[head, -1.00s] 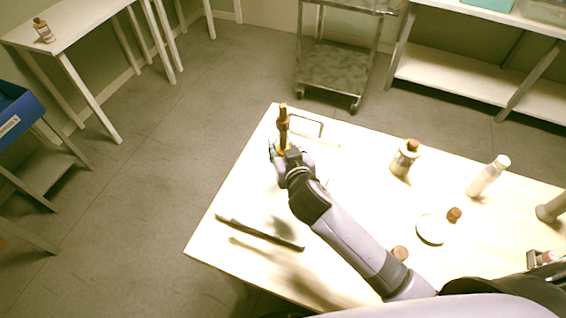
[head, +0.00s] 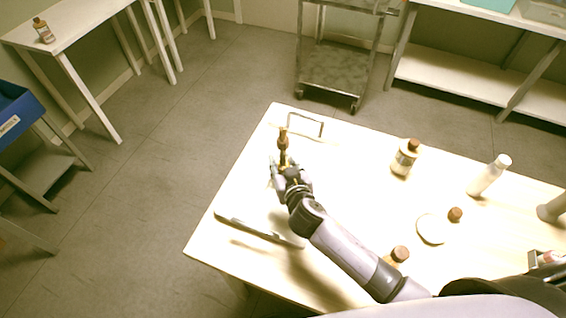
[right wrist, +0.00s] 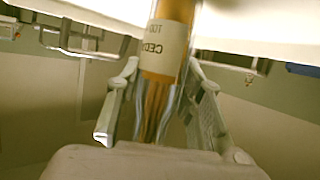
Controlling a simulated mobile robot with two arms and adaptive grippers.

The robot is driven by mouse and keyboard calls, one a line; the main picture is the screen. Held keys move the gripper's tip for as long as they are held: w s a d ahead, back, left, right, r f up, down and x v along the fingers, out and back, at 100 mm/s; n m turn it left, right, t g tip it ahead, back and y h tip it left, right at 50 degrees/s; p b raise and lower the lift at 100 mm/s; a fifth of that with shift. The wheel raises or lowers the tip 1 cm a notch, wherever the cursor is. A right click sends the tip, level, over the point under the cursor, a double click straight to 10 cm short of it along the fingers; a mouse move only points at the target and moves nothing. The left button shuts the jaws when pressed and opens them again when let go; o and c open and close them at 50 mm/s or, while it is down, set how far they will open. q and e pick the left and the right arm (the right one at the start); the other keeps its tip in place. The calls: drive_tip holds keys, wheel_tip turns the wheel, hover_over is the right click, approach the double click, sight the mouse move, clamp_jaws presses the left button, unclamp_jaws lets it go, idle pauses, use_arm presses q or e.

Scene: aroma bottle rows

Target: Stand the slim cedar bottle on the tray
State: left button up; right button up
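The slim cedar bottle (head: 283,146) is amber-brown with a pale label; part of its CEDAR label reads in the right wrist view (right wrist: 165,45). My right gripper (head: 282,165) is shut on it, with a finger on each side in the right wrist view (right wrist: 163,72). The bottle looks roughly upright over the table's left part. The tray is washed out against the pale tabletop; a dark bar (head: 258,230) in front and a thin dark handle (head: 306,121) behind seem to be its ends. Whether the bottle's base touches anything is hidden. My left gripper is not in view.
On the table (head: 350,150) stand a wide brown-capped bottle (head: 404,160) and a white bottle (head: 488,177). A round white item (head: 432,229) and another brown-capped bottle (head: 397,256) are near my right arm. A cart (head: 335,70) stands behind the table.

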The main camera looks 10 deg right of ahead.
drive_tip(key=o, duration=0.4)
drive_tip(key=shift+r, duration=0.15)
drive_tip(key=shift+b+v, duration=0.7)
drive_tip(key=shift+v, duration=5.35)
